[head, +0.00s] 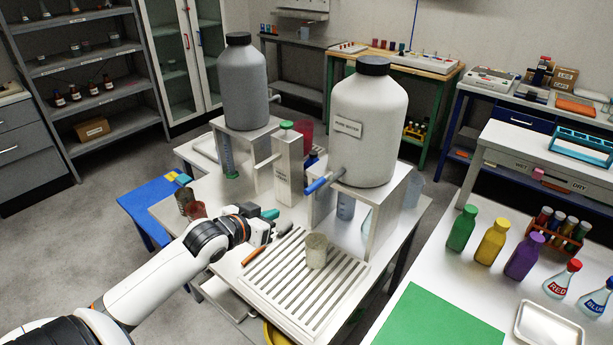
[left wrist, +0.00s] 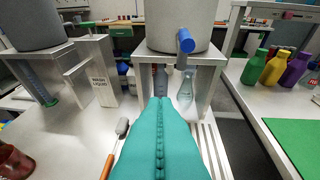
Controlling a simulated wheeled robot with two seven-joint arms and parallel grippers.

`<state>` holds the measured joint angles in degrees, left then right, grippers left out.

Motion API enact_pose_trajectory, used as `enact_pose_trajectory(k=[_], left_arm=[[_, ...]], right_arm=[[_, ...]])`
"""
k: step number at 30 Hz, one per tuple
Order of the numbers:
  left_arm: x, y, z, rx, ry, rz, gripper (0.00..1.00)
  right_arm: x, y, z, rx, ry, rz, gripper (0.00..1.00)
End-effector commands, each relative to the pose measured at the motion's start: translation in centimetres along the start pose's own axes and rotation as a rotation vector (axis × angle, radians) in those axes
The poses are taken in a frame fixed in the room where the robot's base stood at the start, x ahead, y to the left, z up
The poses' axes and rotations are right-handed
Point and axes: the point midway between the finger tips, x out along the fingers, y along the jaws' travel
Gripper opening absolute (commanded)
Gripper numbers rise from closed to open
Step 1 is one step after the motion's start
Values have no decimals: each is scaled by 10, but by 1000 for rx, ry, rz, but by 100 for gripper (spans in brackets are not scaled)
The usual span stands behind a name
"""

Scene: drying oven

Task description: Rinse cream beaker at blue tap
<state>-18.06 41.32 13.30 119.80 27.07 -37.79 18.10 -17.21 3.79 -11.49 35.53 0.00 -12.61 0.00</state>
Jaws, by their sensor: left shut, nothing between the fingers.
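The cream beaker (head: 316,251) stands upright on the slatted drain rack (head: 289,312) in the head view. I do not see it in the wrist view. The blue tap (head: 317,185) sticks out from the large white tank (head: 368,125), above and behind the beaker; it also shows in the left wrist view (left wrist: 185,40). My left gripper (head: 270,214) has teal fingers, shut and empty, left of the beaker and apart from it. The closed fingers (left wrist: 160,125) point toward the tank stand in the wrist view. My right gripper is not in view.
A brush with an orange handle (head: 256,256) lies near my left gripper. A wash liquid dispenser (head: 289,165) and a grey tank (head: 244,85) stand behind. Reddish and brown beakers (head: 196,210) are at the left. Coloured bottles (head: 491,241) stand on the right table.

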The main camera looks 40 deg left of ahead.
Motion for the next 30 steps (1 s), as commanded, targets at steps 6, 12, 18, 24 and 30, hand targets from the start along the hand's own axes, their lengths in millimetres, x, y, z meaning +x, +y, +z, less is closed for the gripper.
enact_pose_trajectory(k=[6,12,18,24,30], left_arm=[[-32,-18,88,23,-142,-75,0],[-38,-22,102,25,-167,-91,0],[-38,-22,101,24,-166,-90,0],[-30,-22,104,22,-167,-89,0],[-1,-24,110,20,-168,-89,0]], right_arm=[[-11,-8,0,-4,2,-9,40],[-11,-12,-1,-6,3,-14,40],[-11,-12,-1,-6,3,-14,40],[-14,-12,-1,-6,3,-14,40],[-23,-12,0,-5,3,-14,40]])
